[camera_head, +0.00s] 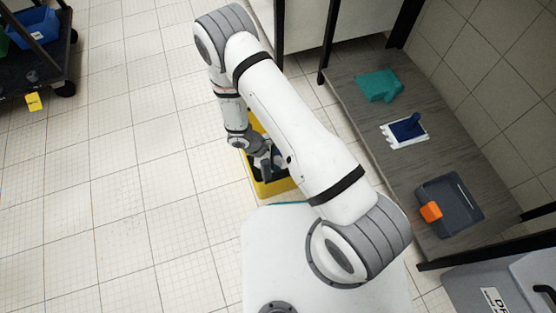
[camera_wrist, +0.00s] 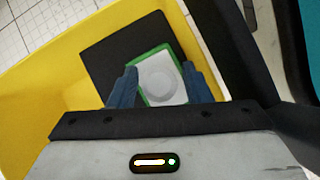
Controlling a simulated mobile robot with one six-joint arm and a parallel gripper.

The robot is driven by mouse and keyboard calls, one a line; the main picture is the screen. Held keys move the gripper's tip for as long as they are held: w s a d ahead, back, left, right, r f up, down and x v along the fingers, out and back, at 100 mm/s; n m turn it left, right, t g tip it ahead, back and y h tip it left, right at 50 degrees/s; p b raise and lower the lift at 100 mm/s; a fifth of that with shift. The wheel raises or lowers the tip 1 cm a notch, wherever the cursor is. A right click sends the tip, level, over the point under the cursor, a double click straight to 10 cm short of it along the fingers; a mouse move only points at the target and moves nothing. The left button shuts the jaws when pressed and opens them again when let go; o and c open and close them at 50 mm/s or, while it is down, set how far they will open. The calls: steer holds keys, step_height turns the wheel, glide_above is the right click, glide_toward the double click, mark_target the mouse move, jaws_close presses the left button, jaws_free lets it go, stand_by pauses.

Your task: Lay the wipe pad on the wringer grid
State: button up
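The wipe pad (camera_wrist: 162,75) shows in the wrist view as a white square with a green rim and a round disc in its middle. It is over the black wringer grid (camera_wrist: 100,58) in the yellow bucket, turned a little against my fingers. It appears to lie on the grid, but contact is hard to judge.
A dark cart (camera_head: 40,70) stands far left.

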steer(key=shift+o, duration=0.4)
steer(key=shift+r, duration=0.15)
steer(key=shift+a+r+p, duration=0.1)
steer(key=shift+r+p, duration=0.2)
steer(key=shift+p, duration=0.05)
steer(key=p+v, duration=0.4)
steer(key=v, duration=0.7)
steer(key=shift+r+p, duration=0.25)
steer(key=shift+p, duration=0.1)
steer(key=w+d+r+m+y, duration=0.15)
steer(key=d+r+m, duration=0.3)
steer(key=r, duration=0.75)
steer(key=w+d+r+m+y, duration=0.15)
steer(key=d+r+m, duration=0.3)
steer(key=r, duration=0.75)
steer(key=s+d+r+m+t+y, duration=0.1)
steer(key=s+d+r+m, duration=0.3)
steer(key=s+r, duration=0.2)
steer(key=s+d+r+m+y, duration=0.2)
steer(key=s+d+r+m, duration=0.1)
steer(key=s+d+r, duration=0.2)
step_height(320, 180, up, 4)
steer(key=shift+s+f+m+t+y, duration=0.1)
steer(key=shift+s+m+t+y, duration=0.25)
steer(key=shift+s, duration=0.7)
